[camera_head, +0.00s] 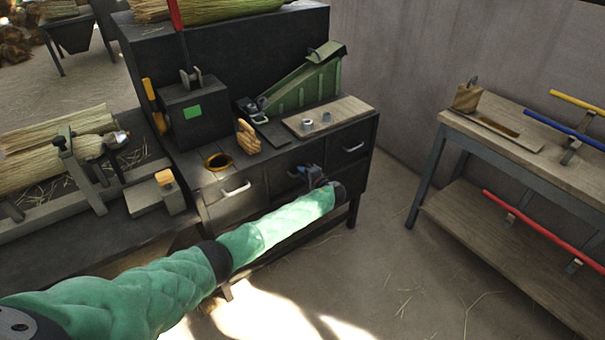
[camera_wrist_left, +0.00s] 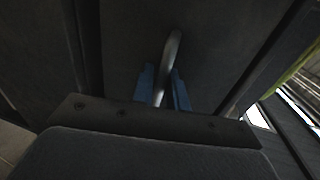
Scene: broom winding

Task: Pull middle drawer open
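The dark workbench cabinet has a left drawer with a pale handle (camera_head: 236,188), a middle drawer, and a right drawer with a pale handle (camera_head: 353,148). My left gripper (camera_head: 311,174) is at the middle drawer's front and hides much of it. In the left wrist view, the middle drawer's handle (camera_wrist_left: 172,48) is a pale curved bar. It passes between the blue fingers of my left gripper (camera_wrist_left: 163,88), which are close together around it. The middle drawer's front looks about flush with its neighbours. My right gripper is in neither view.
The cabinet top holds a green sloped device (camera_head: 305,85), a black box (camera_head: 193,115) and a wooden board (camera_head: 330,116). A wooden bench (camera_head: 515,145) with coloured rods stands at the right. Open floor (camera_head: 385,240) lies in front and between.

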